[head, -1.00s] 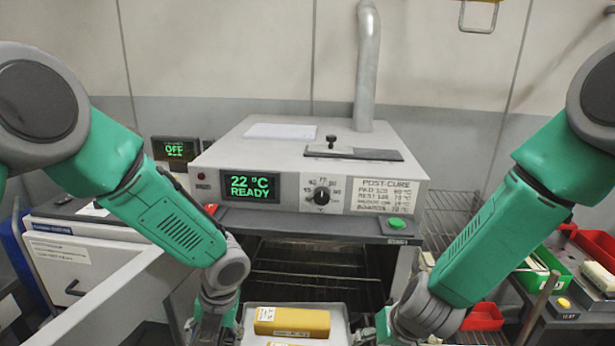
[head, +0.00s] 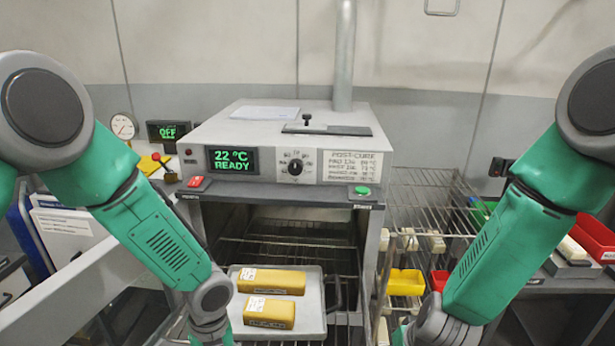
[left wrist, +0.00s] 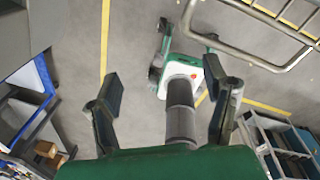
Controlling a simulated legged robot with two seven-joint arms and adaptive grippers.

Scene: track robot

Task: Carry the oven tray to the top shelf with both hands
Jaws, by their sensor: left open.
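The pale metal oven tray (head: 315,318) lies flat at the open mouth of the oven (head: 300,215), over wire racks. Two yellow blocks, one (head: 272,281) behind the other (head: 269,313), sit on it with white labels. A dark loop handle shows at its right side. The tray is not visible in the left wrist view. In that view my left gripper (left wrist: 172,82) is open, with nothing between its fingers. In the head view my left wrist is just left of the tray and my right wrist is further off to the right; both are cut by the bottom edge, and the right fingers are hidden.
A wire shelf rack (head: 432,205) stands right of the oven, with yellow and red bins. The oven shows "22 °C READY", with a red button (head: 195,182) and a green one (head: 362,190). In the left wrist view a metal wire frame (left wrist: 275,35) hangs at upper right.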

